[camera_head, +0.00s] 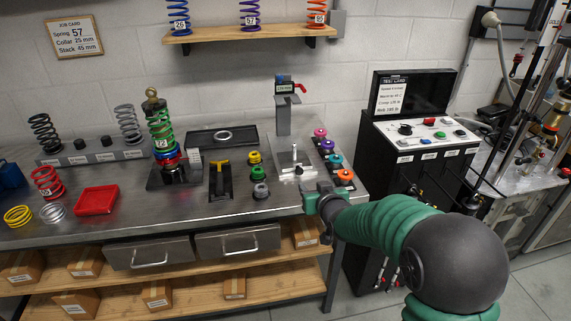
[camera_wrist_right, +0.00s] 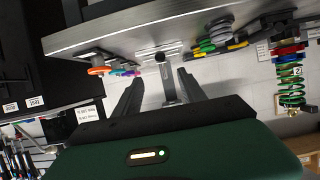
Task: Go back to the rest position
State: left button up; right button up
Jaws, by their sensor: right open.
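My right arm, with a green ribbed sleeve, comes in from the lower right in the head view. My right gripper (camera_head: 316,203) is at the front right edge of the metal workbench (camera_head: 230,216). In the right wrist view, my right gripper (camera_wrist_right: 160,84) shows two dark fingers spread apart with nothing between them. The bench edge is ahead of them. My left gripper is not in view.
A green spring on a shock (camera_head: 161,132) stands on the bench, with a red tray (camera_head: 96,200) to its left. Colored knobs (camera_head: 334,158) sit near the right end. A black control cabinet (camera_head: 361,216) stands right of the bench. Floor shows below.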

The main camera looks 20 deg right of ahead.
jog(key=s+a+f+n+g+y+p, duration=0.1)
jog(key=s+a+g+p, duration=0.4)
jog(key=s, duration=0.9)
jog(key=s+a+f+n+g+y+p, duration=0.1)
jog(key=s+a+f+g+p, duration=0.3)
jog(key=s+a, duration=0.6)
jog(key=s+g+p, duration=0.1)
jog(key=s, duration=0.3)
jog(key=shift+s+a+g+y, duration=0.2)
jog(key=shift+g+y, duration=0.1)
jog(key=shift+y, duration=0.1)
